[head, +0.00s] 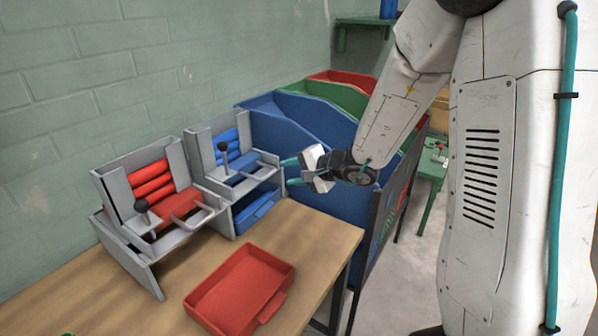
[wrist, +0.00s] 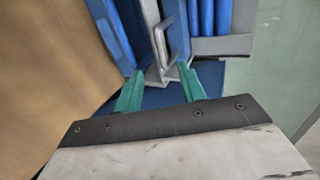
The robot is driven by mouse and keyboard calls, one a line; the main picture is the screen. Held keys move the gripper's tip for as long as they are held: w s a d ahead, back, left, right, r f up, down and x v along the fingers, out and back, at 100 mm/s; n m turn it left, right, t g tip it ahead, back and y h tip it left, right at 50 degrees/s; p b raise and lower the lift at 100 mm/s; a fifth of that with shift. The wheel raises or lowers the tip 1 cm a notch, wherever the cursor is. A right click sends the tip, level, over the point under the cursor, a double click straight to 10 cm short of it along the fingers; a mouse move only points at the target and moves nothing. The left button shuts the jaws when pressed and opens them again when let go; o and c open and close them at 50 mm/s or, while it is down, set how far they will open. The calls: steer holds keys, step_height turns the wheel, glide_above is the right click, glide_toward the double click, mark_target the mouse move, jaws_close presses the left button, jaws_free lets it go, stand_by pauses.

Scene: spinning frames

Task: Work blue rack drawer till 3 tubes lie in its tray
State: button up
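The blue rack (head: 195,150) is a grey frame at the back of the table, with several blue tubes (head: 228,143) stacked on its sloped back; they also show in the wrist view (wrist: 207,15). Its blue drawer (head: 242,164) has a grey loop handle (wrist: 160,42). A lever with a black knob (head: 223,146) stands at its left. The blue tray (head: 256,212) sits below the drawer; I cannot see whether tubes lie in it. My gripper (head: 290,172) is just right of the rack, its teal fingers apart and empty, with the handle just ahead of the fingertips in the wrist view.
A similar rack with red tubes (head: 152,180) stands to the left. A red tray (head: 240,291) lies on the wooden table (head: 310,235) in front. Large blue, green and red bins (head: 336,215) stand close behind and right of my gripper.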

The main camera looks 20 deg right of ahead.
mark_target(269, 174)
steer(key=x, duration=0.9)
steer(key=c, duration=0.8)
steer(key=shift+r, duration=0.1)
steer(key=shift+c, duration=0.2)
steer(key=shift+s+d+r, duration=0.1)
steer(key=shift+o, duration=0.2)
steer(key=shift+w+r, duration=0.15)
steer(key=shift+w, duration=0.05)
steer(key=shift+o, duration=0.4)
steer(key=shift+c, duration=0.4)
